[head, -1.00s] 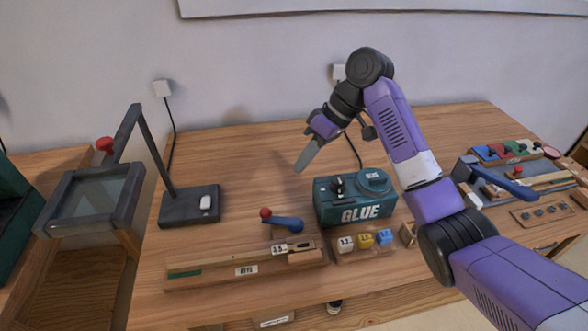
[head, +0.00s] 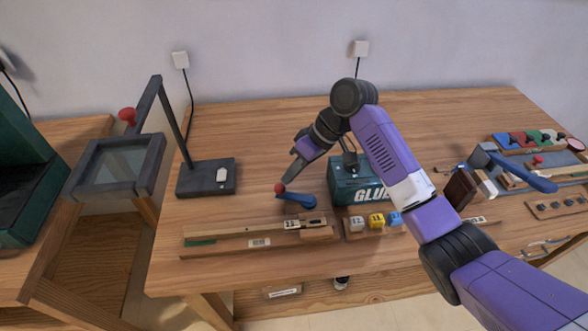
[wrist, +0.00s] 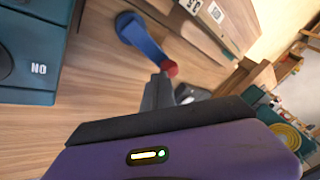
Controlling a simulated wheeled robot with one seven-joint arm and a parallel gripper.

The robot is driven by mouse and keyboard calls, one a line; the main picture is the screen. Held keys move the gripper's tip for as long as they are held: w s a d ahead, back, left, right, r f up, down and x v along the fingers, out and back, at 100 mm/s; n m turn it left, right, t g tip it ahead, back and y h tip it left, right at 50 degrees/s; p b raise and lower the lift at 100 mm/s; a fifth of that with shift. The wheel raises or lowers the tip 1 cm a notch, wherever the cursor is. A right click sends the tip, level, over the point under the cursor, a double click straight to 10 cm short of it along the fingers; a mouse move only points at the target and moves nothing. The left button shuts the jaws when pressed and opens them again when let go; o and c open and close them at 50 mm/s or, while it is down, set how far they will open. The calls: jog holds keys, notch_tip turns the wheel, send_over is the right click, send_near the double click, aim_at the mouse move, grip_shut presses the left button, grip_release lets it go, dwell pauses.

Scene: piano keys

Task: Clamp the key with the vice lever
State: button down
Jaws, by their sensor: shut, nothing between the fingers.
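A blue lever with a red knob (head: 296,198) stands on the table behind a wooden key holder (head: 210,250). A long pale key (head: 255,228) lies in this holder, with a white number tag near its right end. My gripper (head: 285,181) is shut and empty, with its tips right at the red knob. In the wrist view the blue lever (wrist: 143,40) points toward my gripper (wrist: 158,88), and the red knob (wrist: 171,69) is at or just beyond the fingertips. I cannot tell whether they touch.
A teal glue box (head: 350,185) stands just right of the lever, with several numbered cubes (head: 376,220) in front. A magnifier stand (head: 205,178) is at left. Another blue lever (head: 525,179) is on a fixture at the right. The table behind the lever is clear.

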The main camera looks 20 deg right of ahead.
jog(key=shift+a+r, duration=0.1)
jog(key=shift+s+a+r+p, duration=0.1)
jog(key=shift+p, duration=0.45)
jog(key=shift+s+a+p, duration=0.35)
jog(key=shift+a+p, duration=0.1)
jog(key=shift+p, duration=0.55)
